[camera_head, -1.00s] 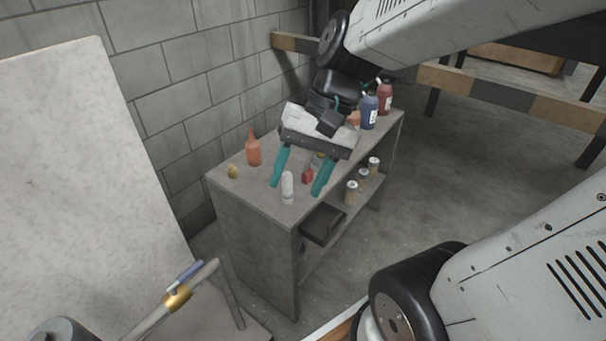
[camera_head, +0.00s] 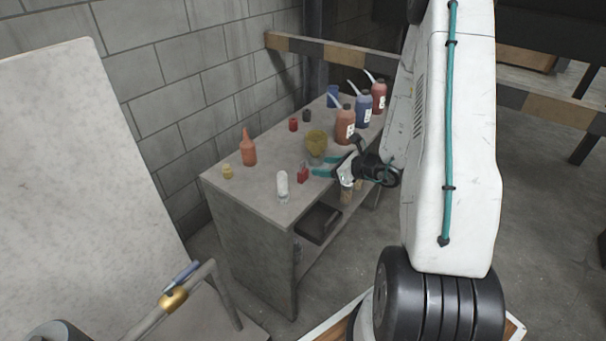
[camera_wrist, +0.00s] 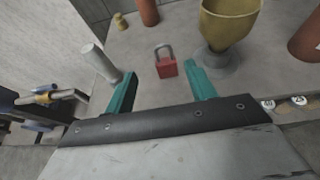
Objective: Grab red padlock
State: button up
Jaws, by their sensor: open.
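The red padlock (camera_head: 303,175) stands on the grey workbench top (camera_head: 246,194) near its front edge. In the wrist view the padlock (camera_wrist: 166,67) shows a red body and a grey shackle, and lies between and just beyond the tips of my gripper. My gripper (camera_head: 321,167) is open, with two teal fingers reaching in from the right over the bench edge. It also shows in the wrist view (camera_wrist: 160,72), with nothing held between the fingers. I cannot tell whether a finger touches the padlock.
A yellow goblet-like cup (camera_wrist: 229,22) stands close beside the right finger in the wrist view. A white cylinder (camera_wrist: 100,62) stands near the left finger. An orange bottle (camera_head: 248,148) and several oil bottles (camera_head: 345,125) stand on the bench. A wall (camera_head: 190,70) is behind.

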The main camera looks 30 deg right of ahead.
aim_at(304, 166)
jog(key=x, duration=0.7)
jog(key=shift+w+d+f, duration=0.2)
jog(key=shift+w+f, duration=0.1)
jog(key=shift+f, duration=0.15)
jog(key=c, duration=1.1)
